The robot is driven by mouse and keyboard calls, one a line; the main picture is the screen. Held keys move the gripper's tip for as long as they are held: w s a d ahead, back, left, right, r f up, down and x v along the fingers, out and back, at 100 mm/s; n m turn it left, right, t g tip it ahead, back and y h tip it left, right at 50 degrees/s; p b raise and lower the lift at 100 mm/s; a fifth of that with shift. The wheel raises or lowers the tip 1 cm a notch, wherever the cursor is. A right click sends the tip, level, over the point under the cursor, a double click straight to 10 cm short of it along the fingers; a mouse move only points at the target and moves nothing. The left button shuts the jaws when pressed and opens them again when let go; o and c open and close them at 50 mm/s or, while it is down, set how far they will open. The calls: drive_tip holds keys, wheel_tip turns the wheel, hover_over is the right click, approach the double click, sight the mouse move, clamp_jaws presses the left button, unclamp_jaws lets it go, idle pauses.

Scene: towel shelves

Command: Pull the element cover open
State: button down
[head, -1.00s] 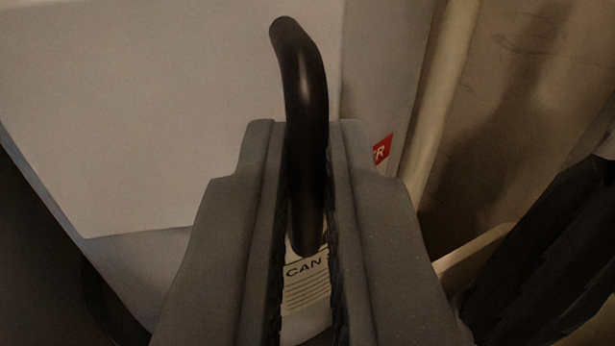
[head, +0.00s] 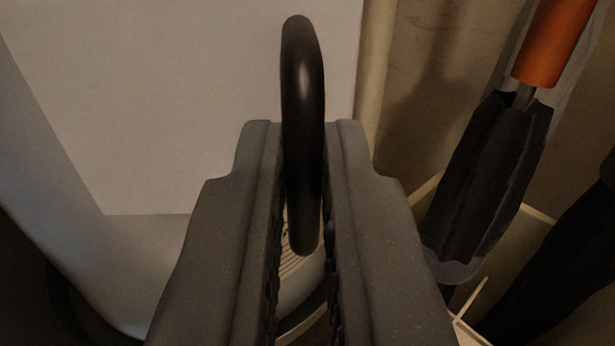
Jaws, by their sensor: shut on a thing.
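The element cover (head: 190,90) is a pale, flat panel filling the upper left of the head view. A dark, rounded handle (head: 302,65) stands out from it near its right side. My gripper (head: 303,135) is shut on the handle, with one grey finger on each side. The handle's top shows above the fingertips and its lower end shows between the fingers. The fingers hide part of the cover, and where the handle meets it is hard to tell. A lined label (head: 289,262) shows partly behind the handle.
To the right, a folded dark umbrella (head: 490,165) with an orange handle (head: 553,42) stands in a pale holder (head: 428,190). Another dark folded shape (head: 560,265) is at the right edge. A stained wall (head: 440,60) is behind them.

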drive_tip(key=shift+s+a+r+p, duration=0.1)
drive_tip(key=shift+s+a+p, duration=0.35)
drive_tip(key=shift+a, duration=0.2)
drive_tip(key=shift+s+a+p, duration=0.4)
drive_tip(key=shift+a, duration=0.25)
drive_tip(key=shift+a+y, duration=0.1)
drive_tip(key=shift+y, duration=0.2)
drive_tip(key=c, duration=1.5)
unclamp_jaws()
drive_tip(key=shift+a, duration=0.1)
drive_tip(key=shift+c, duration=0.2)
drive_tip(key=shift+d, duration=0.35)
drive_tip(key=s+p, duration=0.1)
drive_tip(key=s, duration=0.6)
drive_tip(key=shift+s+a+p, duration=0.2)
drive_tip(key=shift+a+p, duration=0.1)
drive_tip(key=shift+p, duration=0.05)
